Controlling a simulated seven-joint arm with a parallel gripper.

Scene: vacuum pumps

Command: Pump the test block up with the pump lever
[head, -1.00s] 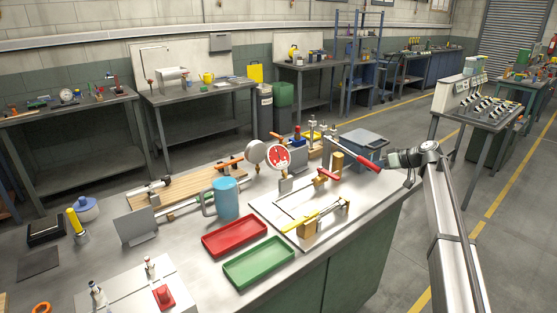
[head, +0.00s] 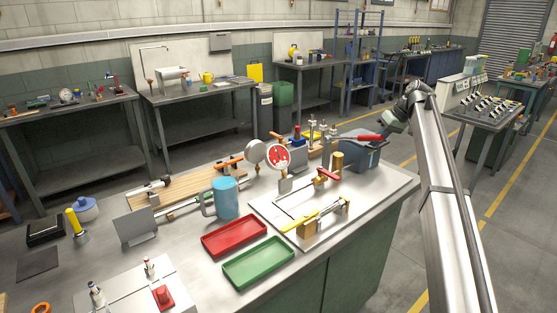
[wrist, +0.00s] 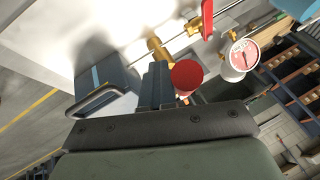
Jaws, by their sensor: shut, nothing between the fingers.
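The pump lever with its red handle (head: 367,138) stands near level at the back right of a pale pump board (head: 375,193). My gripper (head: 388,131) is at the handle's outer end. In the wrist view its dark fingers (wrist: 157,82) are shut and empty, close beside the round red handle end (wrist: 187,76); I cannot tell whether they touch it. A gauge with a red-and-white face (head: 277,156) stands at the board's back left; it also shows in the wrist view (wrist: 243,55). I cannot pick out the test block for certain, nor read the gauge.
A small red handle (head: 327,174) and a yellow-handled brass fitting (head: 315,216) are on the board. A blue mug (head: 226,198), a red tray (head: 234,236) and a green tray (head: 258,262) lie left.

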